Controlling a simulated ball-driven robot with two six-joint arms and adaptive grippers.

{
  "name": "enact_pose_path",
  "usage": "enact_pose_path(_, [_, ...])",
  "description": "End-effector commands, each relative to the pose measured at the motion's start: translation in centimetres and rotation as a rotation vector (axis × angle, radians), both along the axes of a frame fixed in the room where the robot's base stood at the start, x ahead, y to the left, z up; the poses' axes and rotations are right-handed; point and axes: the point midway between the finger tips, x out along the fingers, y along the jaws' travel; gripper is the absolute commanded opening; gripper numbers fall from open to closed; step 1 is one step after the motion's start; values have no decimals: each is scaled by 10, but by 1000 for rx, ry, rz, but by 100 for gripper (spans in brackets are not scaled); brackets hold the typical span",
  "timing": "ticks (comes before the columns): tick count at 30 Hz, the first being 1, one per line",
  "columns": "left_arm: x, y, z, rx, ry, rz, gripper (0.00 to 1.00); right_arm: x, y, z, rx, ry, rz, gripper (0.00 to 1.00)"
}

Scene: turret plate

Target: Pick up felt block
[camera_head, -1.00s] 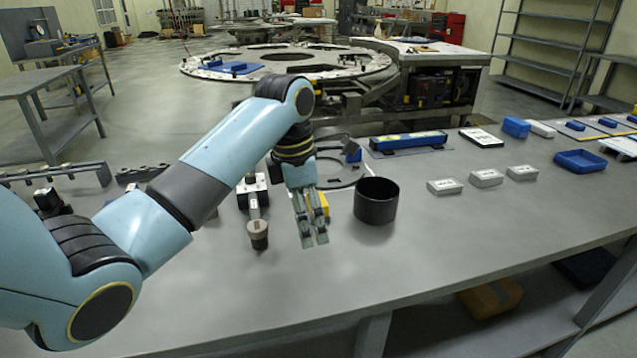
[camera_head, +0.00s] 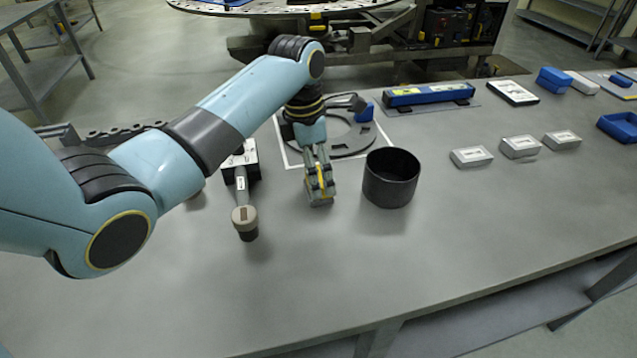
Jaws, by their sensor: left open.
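My left gripper (camera_head: 319,194) points down at the table, left of the black cup, with its jaws open. A small block with a yellow part (camera_head: 324,178), which looks like the felt block, shows at the fingers and is mostly hidden by them. I cannot tell whether the fingers touch it. My right gripper is not in view.
A black open cup (camera_head: 391,178) stands close to the right of the gripper. A tan-topped tool (camera_head: 245,219) is to the left. A grey ring plate (camera_head: 350,143) lies behind. Small white-topped boxes (camera_head: 471,157) sit right. The table front is clear.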

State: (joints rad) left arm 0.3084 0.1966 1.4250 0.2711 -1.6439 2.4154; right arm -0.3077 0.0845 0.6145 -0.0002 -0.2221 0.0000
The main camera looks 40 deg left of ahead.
Motion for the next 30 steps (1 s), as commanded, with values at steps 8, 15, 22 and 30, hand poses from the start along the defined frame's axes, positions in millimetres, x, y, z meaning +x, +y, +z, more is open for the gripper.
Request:
enact_pose_path(8, [7, -3, -40, -1, 3, 0, 94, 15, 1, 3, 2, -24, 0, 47])
enact_pose_path(15, [7, -3, -46, 0, 0, 0, 94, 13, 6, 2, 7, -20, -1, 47])
enact_pose_path(22, [7, -3, -46, 1, 1, 0, 72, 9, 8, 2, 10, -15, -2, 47])
enact_pose_path(30, [7, -3, -45, 1, 1, 0, 37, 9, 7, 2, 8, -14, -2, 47])
